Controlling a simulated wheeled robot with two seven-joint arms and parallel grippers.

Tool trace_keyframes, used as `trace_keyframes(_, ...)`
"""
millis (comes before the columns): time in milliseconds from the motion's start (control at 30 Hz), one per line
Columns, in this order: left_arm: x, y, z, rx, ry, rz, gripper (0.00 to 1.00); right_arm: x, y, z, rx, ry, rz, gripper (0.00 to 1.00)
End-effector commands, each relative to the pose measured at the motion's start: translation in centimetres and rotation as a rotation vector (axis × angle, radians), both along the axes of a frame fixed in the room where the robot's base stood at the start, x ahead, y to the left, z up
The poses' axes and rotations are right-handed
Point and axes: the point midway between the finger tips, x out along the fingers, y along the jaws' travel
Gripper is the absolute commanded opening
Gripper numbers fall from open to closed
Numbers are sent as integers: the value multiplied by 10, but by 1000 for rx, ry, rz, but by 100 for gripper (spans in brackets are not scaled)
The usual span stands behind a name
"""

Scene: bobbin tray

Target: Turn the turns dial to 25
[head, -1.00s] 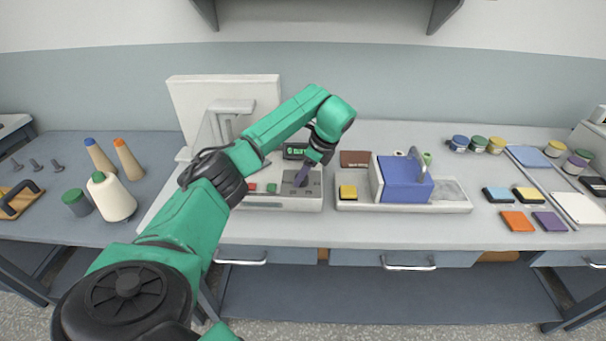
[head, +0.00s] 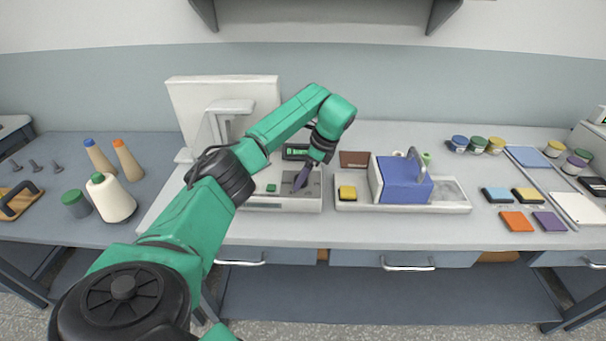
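The winding machine (head: 288,207) is a pale unit with a grey panel (head: 313,191), a green button (head: 271,188) and a small dark display with green characters (head: 295,152). My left gripper (head: 299,183) points down at the grey panel, with its purple-grey fingers at or just above the surface. The turns dial cannot be made out apart from the fingers, which cover that spot. Whether the fingers are open or shut on it is too small to tell. The display's number is not legible. My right gripper is not in view.
Several coloured pads and jars lie at right. The bench front is clear.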

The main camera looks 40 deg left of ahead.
Motion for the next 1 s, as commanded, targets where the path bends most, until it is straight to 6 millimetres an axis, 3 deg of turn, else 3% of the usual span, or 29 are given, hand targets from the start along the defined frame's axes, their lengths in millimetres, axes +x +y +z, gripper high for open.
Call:
trace_keyframes(367, 3, -4, 10, 1, -2, -1, 80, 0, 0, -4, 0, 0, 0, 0)
trace_keyframes(467, 6, -12, 28, 1, -5, -2, 80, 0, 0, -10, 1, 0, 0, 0)
trace_keyframes(600, 12, -26, 78, 3, -4, -3, 80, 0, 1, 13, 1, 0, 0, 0)
trace_keyframes(733, 17, -39, 111, 3, -2, -1, 80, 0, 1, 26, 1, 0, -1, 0)
trace_keyframes(867, 20, -48, 130, 3, -1, -1, 80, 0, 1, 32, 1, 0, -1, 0)
trace_keyframes(1000, 21, -51, 135, 1, 0, 1, 80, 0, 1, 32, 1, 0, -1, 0)
